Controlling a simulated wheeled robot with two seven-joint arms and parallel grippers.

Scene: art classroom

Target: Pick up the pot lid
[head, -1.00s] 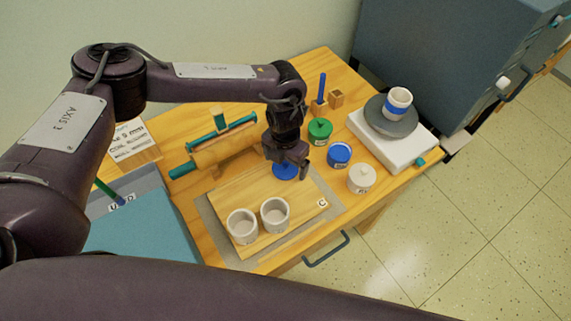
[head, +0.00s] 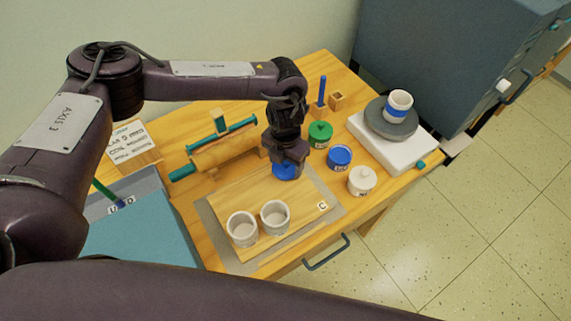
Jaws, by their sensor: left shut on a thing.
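The blue pot lid (head: 284,174) lies at the far right part of the wooden board (head: 240,193). My left gripper (head: 288,164) points down over it and is shut on it; the fingers hide its upper part. I cannot tell whether the lid touches the board. A blue pot (head: 340,155) without a lid stands to the right of the gripper. A green pot (head: 320,134) and a white pot (head: 361,180), both with lids on, stand near it. My right gripper is not in view.
Two pale cups (head: 242,228) stand at the board's front. A roller device (head: 220,147) is left of the gripper. A blue tray (head: 140,225) is at the left.

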